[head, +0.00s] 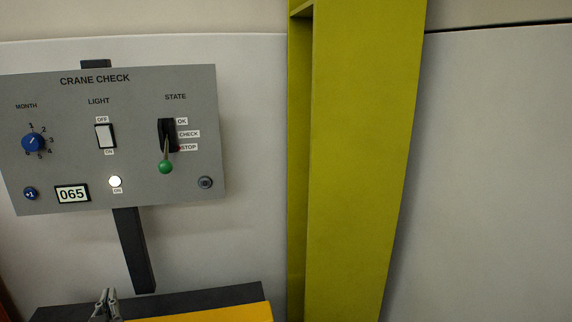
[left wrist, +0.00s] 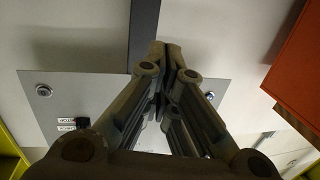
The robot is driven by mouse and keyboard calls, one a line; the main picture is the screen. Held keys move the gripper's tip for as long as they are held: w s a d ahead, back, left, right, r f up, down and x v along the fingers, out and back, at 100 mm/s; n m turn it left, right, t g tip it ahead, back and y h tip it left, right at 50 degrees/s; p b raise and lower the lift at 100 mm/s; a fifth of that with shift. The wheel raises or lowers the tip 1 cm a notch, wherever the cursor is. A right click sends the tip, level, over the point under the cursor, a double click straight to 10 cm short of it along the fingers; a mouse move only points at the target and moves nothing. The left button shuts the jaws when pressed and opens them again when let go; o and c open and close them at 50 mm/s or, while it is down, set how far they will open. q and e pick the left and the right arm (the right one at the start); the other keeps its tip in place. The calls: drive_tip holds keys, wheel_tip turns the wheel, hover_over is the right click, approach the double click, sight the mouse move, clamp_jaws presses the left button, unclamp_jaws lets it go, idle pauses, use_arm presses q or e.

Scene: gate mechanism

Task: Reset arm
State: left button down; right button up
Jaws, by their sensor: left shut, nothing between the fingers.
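My left gripper (head: 105,305) shows at the bottom left of the head view, below the panel and in front of the dark ledge. Its fingers are together and hold nothing. In the left wrist view the closed fingers (left wrist: 165,60) fill the middle, with the grey panel behind them. The grey CRANE CHECK panel (head: 60,100) is at the left of the head view. Its STATE lever with a green knob (head: 166,166) points down near the STOP label. The light switch (head: 105,136) and blue MONTH dial (head: 33,142) are left of it. My right gripper is out of view.
A dark post (head: 135,250) carries the panel above a dark and yellow ledge (head: 200,310). A tall yellow-green beam (head: 360,150) stands right of the panel. An orange block (left wrist: 300,70) is at the right of the left wrist view. The wall right of the beam is bare.

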use_arm(q)
drive_tip(key=s+d+f+m+g+h, duration=0.1)
drive_tip(key=s+d+f+g+h, duration=0.1)
drive_tip(key=s+d+f+g, duration=0.3)
drive_tip(key=s+d+f+m+g+h, duration=0.1)
drive_tip(key=s+d+f+h, duration=0.15)
drive_tip(key=s+f, duration=0.45)
drive_tip(key=s+d+f+m+g+h, duration=0.1)
drive_tip(key=s+d+f+m+g, duration=0.15)
drive_tip(key=s+d, duration=0.45)
drive_tip(key=s+d+f+m+g+h, duration=0.2)
drive_tip(key=s+d+f+g, duration=0.2)
drive_tip(key=s, duration=0.7)
wheel_tip(320, 180, down, 25)
drive_tip(key=s+a+f+g, duration=0.1)
drive_tip(key=s+a+f, duration=0.1)
drive_tip(key=s+f, duration=0.6)
drive_tip(key=s+a+f+g, duration=0.1)
drive_tip(key=s+f, duration=0.8)
drive_tip(key=shift+s+a+f, duration=0.3)
drive_tip(key=shift+s+a, duration=0.05)
drive_tip(key=shift+y, duration=0.25)
